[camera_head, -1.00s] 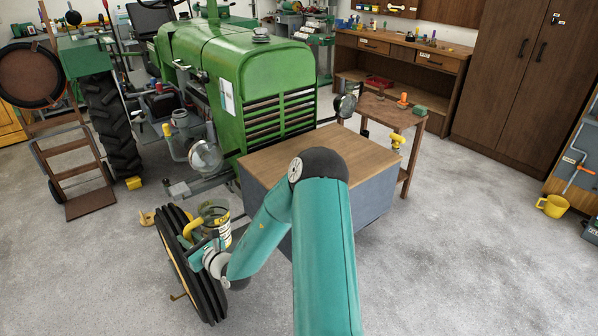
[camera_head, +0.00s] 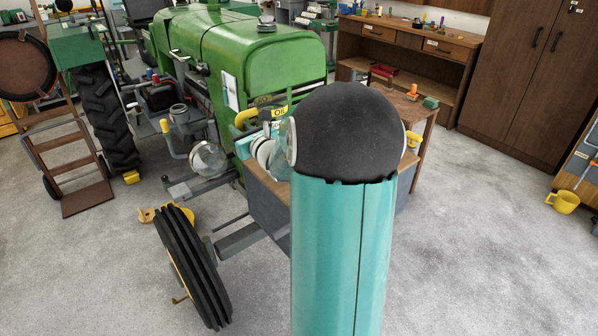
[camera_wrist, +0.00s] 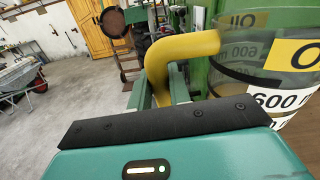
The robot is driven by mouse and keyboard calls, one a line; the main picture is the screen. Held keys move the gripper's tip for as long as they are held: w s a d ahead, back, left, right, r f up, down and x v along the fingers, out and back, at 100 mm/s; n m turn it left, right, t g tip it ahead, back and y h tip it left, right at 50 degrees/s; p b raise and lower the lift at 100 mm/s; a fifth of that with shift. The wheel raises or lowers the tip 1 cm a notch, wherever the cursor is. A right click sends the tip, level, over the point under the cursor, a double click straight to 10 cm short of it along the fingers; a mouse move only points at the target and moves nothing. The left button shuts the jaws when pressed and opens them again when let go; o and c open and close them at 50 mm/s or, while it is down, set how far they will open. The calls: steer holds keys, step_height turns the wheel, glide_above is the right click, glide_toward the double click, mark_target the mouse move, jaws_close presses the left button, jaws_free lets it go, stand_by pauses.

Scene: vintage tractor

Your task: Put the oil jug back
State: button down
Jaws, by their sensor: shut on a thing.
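The oil jug (camera_head: 272,112) is clear with yellow and white labels and a yellow handle (camera_head: 243,117). In the head view it is in front of the tractor's green nose, above the wood-topped grey box, and partly hidden by my arm. In the wrist view the jug (camera_wrist: 285,70) is at the right, and its yellow handle passes between my fingers. My gripper (camera_head: 248,140) is shut on that handle; it also shows in the wrist view (camera_wrist: 160,88). The jug looks about upright; whether its base touches the box top is hidden.
The wood-topped box (camera_head: 262,188) stands before the green tractor (camera_head: 285,65), mostly behind my arm. A small brown table (camera_head: 425,112) is behind to the right.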

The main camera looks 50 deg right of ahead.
steer(key=shift+s+d+f, duration=1.15)
steer(key=shift+s+f, duration=0.55)
steer(key=shift+f, duration=0.4)
steer(key=shift+s+d+f, duration=1.1)
steer(key=shift+s+f, duration=0.6)
steer(key=shift+f, duration=0.35)
steer(key=shift+s+d+f, duration=1.15)
steer(key=shift+s+f, duration=0.55)
steer(key=shift+f, duration=0.5)
steer(key=c, duration=1.3)
jaws_free()
